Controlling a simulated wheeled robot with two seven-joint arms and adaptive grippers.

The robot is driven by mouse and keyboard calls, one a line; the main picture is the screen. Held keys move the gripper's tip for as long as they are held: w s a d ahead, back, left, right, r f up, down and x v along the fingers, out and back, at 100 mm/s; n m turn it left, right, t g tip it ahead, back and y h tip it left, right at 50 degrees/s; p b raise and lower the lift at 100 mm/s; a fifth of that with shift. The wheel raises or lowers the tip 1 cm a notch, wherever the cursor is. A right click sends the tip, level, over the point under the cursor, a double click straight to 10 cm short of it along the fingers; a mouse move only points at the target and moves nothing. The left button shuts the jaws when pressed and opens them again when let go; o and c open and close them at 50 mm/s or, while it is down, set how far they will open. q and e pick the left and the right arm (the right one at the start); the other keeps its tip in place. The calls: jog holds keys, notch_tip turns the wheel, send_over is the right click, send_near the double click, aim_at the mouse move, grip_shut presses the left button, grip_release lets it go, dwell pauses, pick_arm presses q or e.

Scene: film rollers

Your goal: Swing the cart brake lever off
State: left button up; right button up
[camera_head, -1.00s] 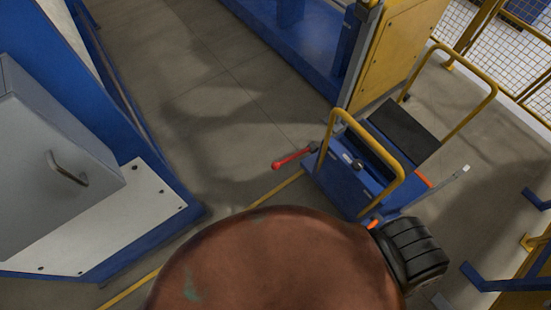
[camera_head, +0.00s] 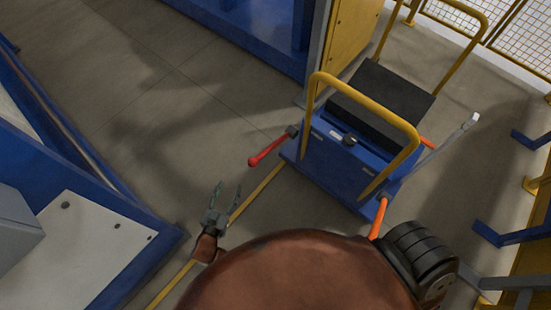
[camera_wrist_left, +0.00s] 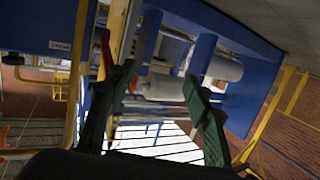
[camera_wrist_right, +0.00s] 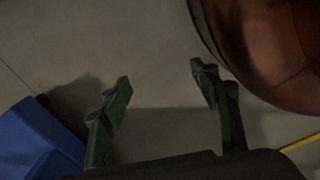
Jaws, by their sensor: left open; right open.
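The cart (camera_head: 335,170) has a blue body, a dark deck and yellow hoop handles. A red-handled lever (camera_head: 268,153) sticks out from its left side toward the lower left; I take it as the brake lever. My left gripper (camera_head: 227,192) is open and empty, below and left of the red handle and apart from it.
A grey lever (camera_head: 440,143) with a pale tip stands at the cart's right. A blue-framed machine (camera_head: 110,195) fills the left side. A yellow cabinet (camera_head: 350,35) and mesh fence (camera_head: 510,30) stand behind. The floor (camera_head: 170,100) left of the cart is clear.

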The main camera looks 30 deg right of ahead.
aim_at(253, 162)
pick_arm(q)
jog(key=w+d+r+h+b, duration=0.1)
jog(key=d+r, duration=0.1)
jog(key=d, duration=0.2)
jog(key=d+r+m+h+b, duration=0.1)
jog(key=d+b, duration=0.1)
jog(key=d, duration=0.2)
jog(key=w+d+r+h+b, duration=0.1)
jog(key=d+r, duration=0.1)
jog(key=d, duration=0.2)
jog(key=shift+w+d+r+m+g+b, duration=0.15)
jog(key=shift+w+r+m+g+b, duration=0.15)
jog(key=shift+m, duration=0.1)
jog(key=shift+w+d+r, duration=0.1)
jog(key=shift+w+d, duration=0.3)
jog(key=shift+d, duration=0.15)
pick_arm(e)
jog(key=w+a+r, duration=0.2)
jog(key=w+r, duration=0.2)
jog(key=r, duration=0.1)
jog(key=shift+w, duration=0.25)
pick_arm(q)
jog(key=shift+c, duration=0.6)
pick_arm(e)
jog(key=shift+r, duration=0.1)
pick_arm(q)
grip_shut()
